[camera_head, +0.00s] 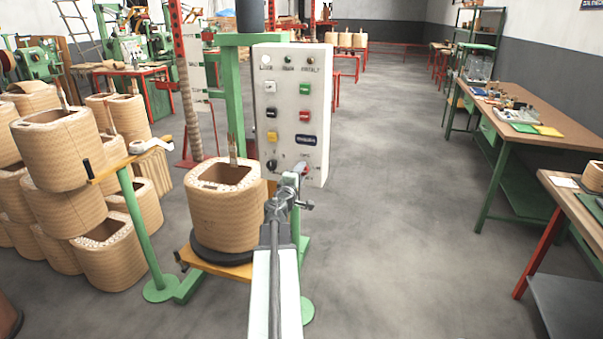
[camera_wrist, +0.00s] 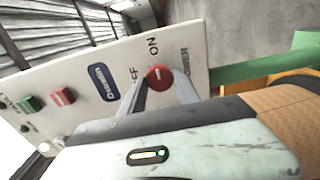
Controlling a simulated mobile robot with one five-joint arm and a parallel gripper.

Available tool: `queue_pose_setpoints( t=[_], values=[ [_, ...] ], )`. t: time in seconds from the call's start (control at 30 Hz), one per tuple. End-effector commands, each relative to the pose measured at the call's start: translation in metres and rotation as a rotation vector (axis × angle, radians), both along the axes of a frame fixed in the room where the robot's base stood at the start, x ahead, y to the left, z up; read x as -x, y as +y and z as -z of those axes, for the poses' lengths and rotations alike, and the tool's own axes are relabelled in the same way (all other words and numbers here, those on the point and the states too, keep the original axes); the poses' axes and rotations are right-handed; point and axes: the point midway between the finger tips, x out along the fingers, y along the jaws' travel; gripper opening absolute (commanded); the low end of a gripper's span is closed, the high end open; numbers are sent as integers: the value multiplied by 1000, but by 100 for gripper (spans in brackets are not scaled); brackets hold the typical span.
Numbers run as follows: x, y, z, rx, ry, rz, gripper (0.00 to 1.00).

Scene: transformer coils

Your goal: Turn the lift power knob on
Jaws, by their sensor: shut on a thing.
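The white control panel (camera_head: 317,150) stands on a green post ahead, with several coloured buttons. It fills the upper part of the wrist view (camera_wrist: 135,53), lying sideways. The red power knob (camera_wrist: 160,75) is at its lower corner, beside the printed OFF, ON and POWER labels. A white mark shows on the knob, but its exact setting is hard to tell. My gripper (camera_wrist: 159,86) is shut on the knob, one finger on each side. In the head view my gripper (camera_head: 298,177) reaches the panel's lower right and mostly hides the knob (camera_head: 309,168).
A wound coil (camera_head: 222,212) stands on a low stand just left of my arm. Stacked coils (camera_head: 65,150) fill the left side. A workbench (camera_head: 545,88) runs along the right. The floor between is clear.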

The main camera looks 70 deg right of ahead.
Motion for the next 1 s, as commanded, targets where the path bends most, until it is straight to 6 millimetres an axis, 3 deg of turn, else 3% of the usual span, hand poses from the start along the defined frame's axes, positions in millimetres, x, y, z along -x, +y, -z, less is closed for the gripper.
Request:
queue_pose_setpoints(
  t=[0.1,0.13,0.2,0.63,1.0],
  values=[
    [3,1,1,-1,-4,6,0],
    [3,1,1,-1,-4,6,41],
    [2,1,1,-1,-3,6,60],
    [0,6,0,0,0,0,60],
    [-1,56,1,-1,-1,-3,60]
  ],
)
